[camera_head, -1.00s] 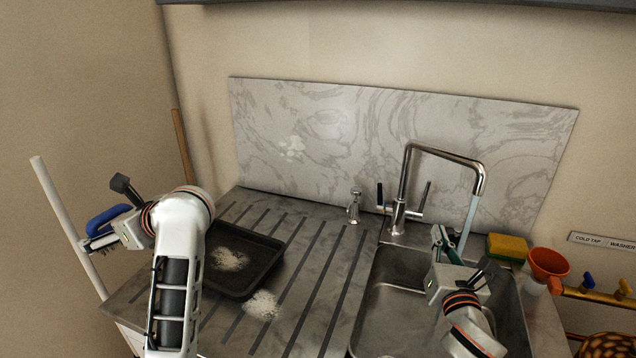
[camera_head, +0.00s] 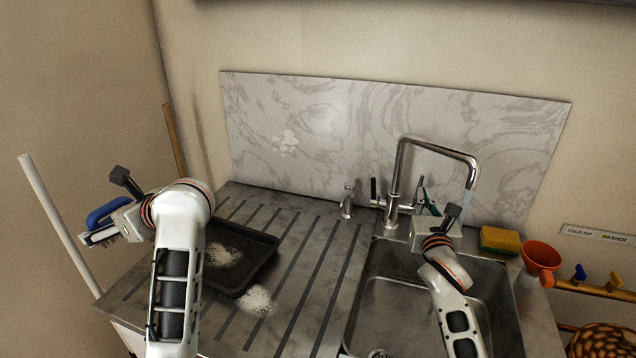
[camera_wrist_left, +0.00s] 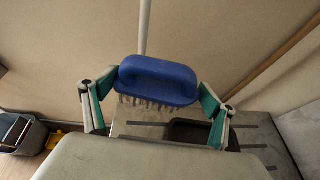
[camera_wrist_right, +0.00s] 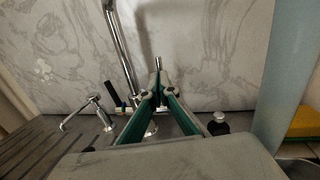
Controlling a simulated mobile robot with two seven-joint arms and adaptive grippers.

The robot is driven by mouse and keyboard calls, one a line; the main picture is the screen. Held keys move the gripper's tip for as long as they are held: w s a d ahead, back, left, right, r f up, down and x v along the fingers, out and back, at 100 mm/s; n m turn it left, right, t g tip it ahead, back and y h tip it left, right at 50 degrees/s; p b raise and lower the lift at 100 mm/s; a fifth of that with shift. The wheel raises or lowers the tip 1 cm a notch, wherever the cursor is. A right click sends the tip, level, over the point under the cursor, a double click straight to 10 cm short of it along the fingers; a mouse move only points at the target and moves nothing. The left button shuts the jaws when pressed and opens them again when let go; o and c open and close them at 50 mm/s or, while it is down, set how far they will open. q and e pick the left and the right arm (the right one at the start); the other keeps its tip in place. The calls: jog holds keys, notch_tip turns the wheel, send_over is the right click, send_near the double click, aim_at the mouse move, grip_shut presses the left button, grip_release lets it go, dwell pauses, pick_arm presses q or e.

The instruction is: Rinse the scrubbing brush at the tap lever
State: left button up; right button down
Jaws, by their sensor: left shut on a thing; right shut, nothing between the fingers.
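The scrubbing brush (camera_head: 104,214), with a blue handle and pale bristles, is at the far left, beyond the drainer's edge. My left gripper (camera_head: 108,226) is shut on it. The left wrist view shows the brush (camera_wrist_left: 158,75) between both fingers, bristles downward. The chrome tap (camera_head: 393,198) stands behind the sink, with a dark-faced lever (camera_head: 374,190) on its left. A bluish water stream (camera_head: 467,203) falls from its spout. My right gripper (camera_head: 422,184) is shut and empty, at the tap's right-hand lever, which it mostly hides. I cannot tell whether they touch.
A dark tray (camera_head: 262,262) with white powder lies on the grooved drainer (camera_head: 300,300). A small chrome dispenser (camera_head: 347,203) stands left of the tap. The yellow-green sponge (camera_head: 500,240) and orange funnel (camera_head: 541,257) are right of the sink (camera_head: 385,310). A marbled splashback (camera_head: 330,140) stands behind.

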aim_at(421, 184)
jog(key=shift+w+d, duration=0.1)
jog(key=shift+w, duration=1.1)
jog(key=shift+r, duration=0.1)
pick_arm(q)
jog(key=shift+r, duration=0.15)
pick_arm(e)
jog(key=shift+w, duration=0.4)
jog(key=shift+s+d, duration=0.1)
